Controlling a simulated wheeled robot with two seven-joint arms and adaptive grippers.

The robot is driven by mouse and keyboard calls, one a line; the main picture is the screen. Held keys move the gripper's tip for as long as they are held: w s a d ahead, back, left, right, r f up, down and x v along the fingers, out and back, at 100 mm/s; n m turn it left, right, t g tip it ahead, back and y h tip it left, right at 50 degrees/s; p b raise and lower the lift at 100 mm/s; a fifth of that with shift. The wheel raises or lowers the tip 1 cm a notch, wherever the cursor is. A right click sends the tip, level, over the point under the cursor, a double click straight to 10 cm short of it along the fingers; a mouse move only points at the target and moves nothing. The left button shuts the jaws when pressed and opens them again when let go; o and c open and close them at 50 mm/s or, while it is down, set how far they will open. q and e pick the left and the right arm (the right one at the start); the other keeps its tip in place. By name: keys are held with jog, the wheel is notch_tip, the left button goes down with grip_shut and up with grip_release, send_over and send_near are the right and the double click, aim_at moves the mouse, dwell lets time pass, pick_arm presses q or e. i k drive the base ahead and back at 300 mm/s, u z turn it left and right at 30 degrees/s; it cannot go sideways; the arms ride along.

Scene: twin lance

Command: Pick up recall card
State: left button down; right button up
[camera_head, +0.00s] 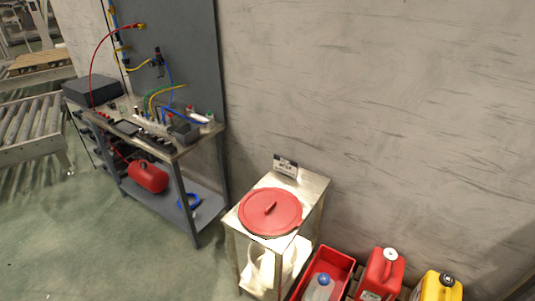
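A small dark card with white marking and a pale lower part (286,166) stands upright at the back of a small metal table (313,190), close to the wall. It may be the recall card, but its print is too small to read. A round red lid or disc with a handle (270,211) lies on the same table in front of it. Neither of my grippers shows in the head view.
A grey workbench (190,148) with hoses and fittings stands at the left, with a red tank (148,176) below. A red crate (338,264), a red canister (381,274) and a yellow canister (437,287) stand at the lower right. Open floor (110,250) lies at the lower left.

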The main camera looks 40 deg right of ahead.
aim_at(283, 166)
jog(key=i, duration=1.9)
jog(key=z, duration=1.15)
